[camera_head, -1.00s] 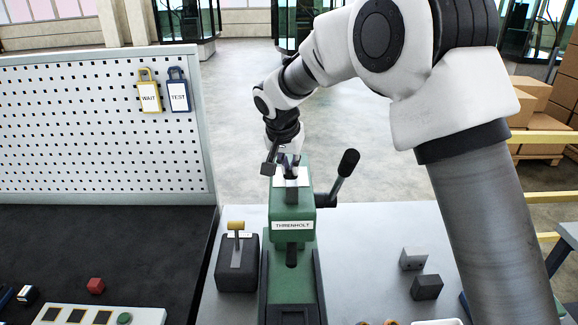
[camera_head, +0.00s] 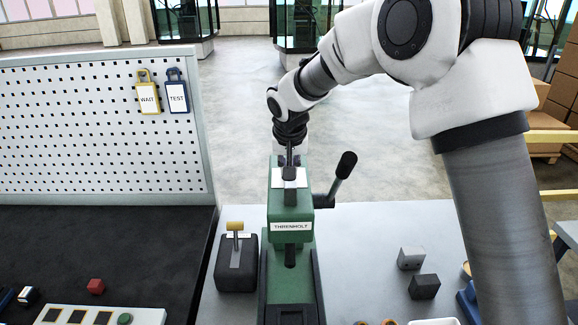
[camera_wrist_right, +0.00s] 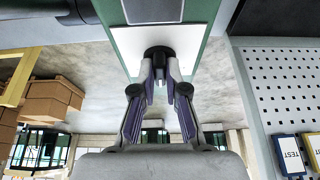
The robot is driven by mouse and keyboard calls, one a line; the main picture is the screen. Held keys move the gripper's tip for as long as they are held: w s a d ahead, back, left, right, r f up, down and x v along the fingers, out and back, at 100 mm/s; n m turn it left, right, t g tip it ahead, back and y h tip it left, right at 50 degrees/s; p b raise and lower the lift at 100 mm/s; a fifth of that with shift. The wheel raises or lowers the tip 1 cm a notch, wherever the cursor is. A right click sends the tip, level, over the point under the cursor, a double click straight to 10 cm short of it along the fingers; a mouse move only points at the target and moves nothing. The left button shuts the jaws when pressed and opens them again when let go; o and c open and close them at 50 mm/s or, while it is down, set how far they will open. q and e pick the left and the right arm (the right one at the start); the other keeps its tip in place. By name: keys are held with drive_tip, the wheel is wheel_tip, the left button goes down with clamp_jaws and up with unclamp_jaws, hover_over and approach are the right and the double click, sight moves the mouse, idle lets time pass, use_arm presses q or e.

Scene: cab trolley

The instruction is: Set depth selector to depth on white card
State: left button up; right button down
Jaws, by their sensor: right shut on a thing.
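The green press (camera_head: 291,213), labelled THRENHOLT, stands at the centre of the head view. On its top is a white plate (camera_head: 302,181) with a dark piece (camera_head: 290,187) on it. In the right wrist view a round black knob (camera_wrist_right: 158,53) stands on the white plate (camera_wrist_right: 188,42). I take this knob to be the depth selector; its setting is not readable. My right gripper (camera_wrist_right: 160,72) is shut on the knob; it also shows above the press in the head view (camera_head: 290,164). A white card-like edge (camera_head: 436,322) is cut off at the bottom. My left gripper is not in view.
A black-knobbed lever (camera_head: 345,168) sticks out right of the press. A dark box with a yellow-topped lever (camera_head: 236,262) stands left. Two small blocks (camera_head: 411,257) (camera_head: 425,287) lie right.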

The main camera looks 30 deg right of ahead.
drive_tip(key=c, duration=1.2)
unclamp_jaws()
drive_tip(key=v, duration=1.1)
drive_tip(key=shift+r, duration=0.4)
